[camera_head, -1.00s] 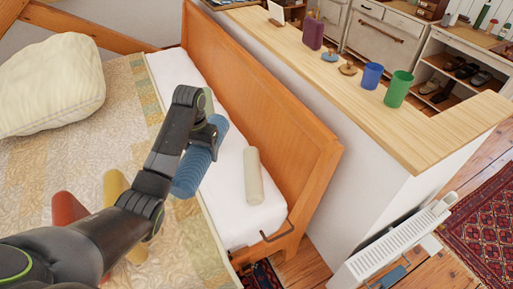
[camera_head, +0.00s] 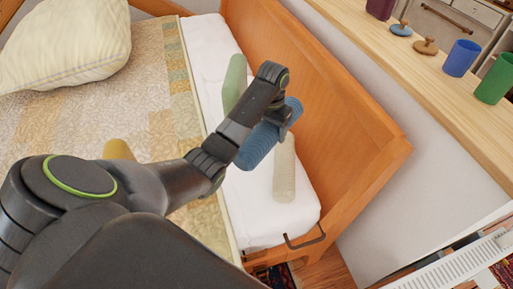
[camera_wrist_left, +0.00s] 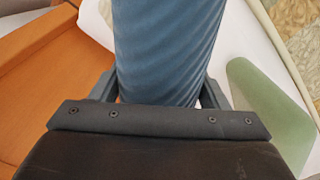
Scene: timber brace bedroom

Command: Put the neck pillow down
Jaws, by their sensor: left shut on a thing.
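My left gripper (camera_head: 283,112) is shut on a blue ribbed roll-shaped pillow (camera_head: 256,148), which I take to be the neck pillow. It hangs tilted over the white mattress strip (camera_head: 285,222) at the bed's side. A cream roll (camera_head: 285,175) lies on that strip just right of it, and a green roll (camera_head: 234,82) lies farther back. In the left wrist view the blue pillow (camera_wrist_left: 165,45) runs between the fingers, with the green roll (camera_wrist_left: 268,115) at right. I cannot tell whether the pillow touches the mattress. My right gripper is not in view.
An orange wooden bed rail (camera_head: 345,130) stands along the right of the mattress. A large cream pillow (camera_head: 65,40) lies on the patterned quilt (camera_head: 60,125). A yellow roll (camera_head: 118,150) is partly behind my arm. Blue (camera_head: 461,58) and green (camera_head: 496,78) cups stand on a shelf.

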